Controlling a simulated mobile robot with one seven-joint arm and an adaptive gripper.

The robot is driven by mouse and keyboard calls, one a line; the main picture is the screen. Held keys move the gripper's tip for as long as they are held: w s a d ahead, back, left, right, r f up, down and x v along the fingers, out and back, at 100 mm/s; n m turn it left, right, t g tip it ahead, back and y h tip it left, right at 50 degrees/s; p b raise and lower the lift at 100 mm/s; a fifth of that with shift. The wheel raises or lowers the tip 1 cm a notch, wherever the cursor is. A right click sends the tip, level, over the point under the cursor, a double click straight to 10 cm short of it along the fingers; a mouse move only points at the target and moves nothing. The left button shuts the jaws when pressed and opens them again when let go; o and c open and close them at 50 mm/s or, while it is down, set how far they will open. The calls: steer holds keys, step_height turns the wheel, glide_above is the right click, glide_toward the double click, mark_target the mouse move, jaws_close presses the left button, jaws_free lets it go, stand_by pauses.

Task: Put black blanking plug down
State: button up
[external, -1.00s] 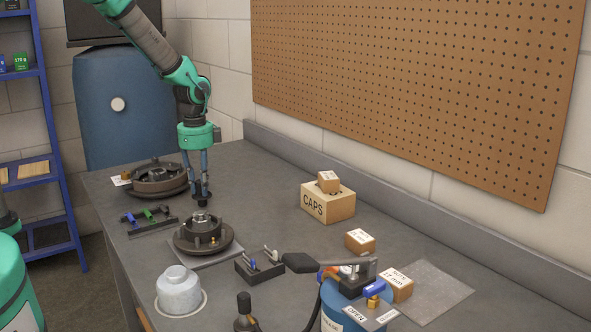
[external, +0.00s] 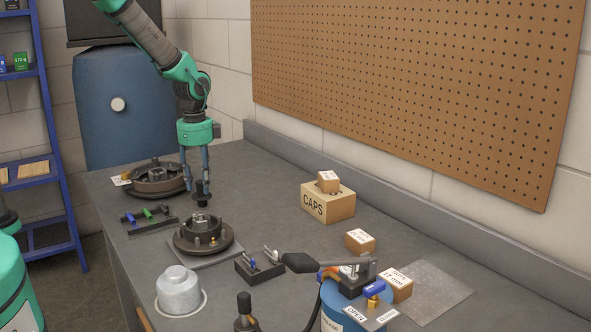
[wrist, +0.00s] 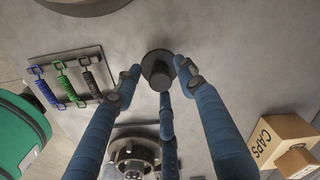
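The black blanking plug (external: 202,190) appears to stand on the grey bench just behind the nearer hub (external: 201,227), with its flange and round knob seen from above in the wrist view (wrist: 158,71). My gripper (external: 197,188) is over the plug with its blue fingers spread. In the wrist view the fingertips of my gripper (wrist: 158,75) lie around the plug, with narrow gaps at left and right. The plug's underside is hidden, so its contact with the bench is not clearly shown.
A rack with coloured springs (external: 149,217) lies left of the plug. A second hub (external: 158,180) is farther back. The CAPS box (external: 327,204) stands to the right, with clear bench between. A blue cylinder with a lever (external: 350,305) is in front.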

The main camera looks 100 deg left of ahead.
step_height(320, 180, up, 11)
steer(key=p, duration=0.1)
steer(key=shift+p, duration=0.4)
steer(key=shift+d+f, duration=0.1)
stand_by(0.4)
stand_by(0.4)
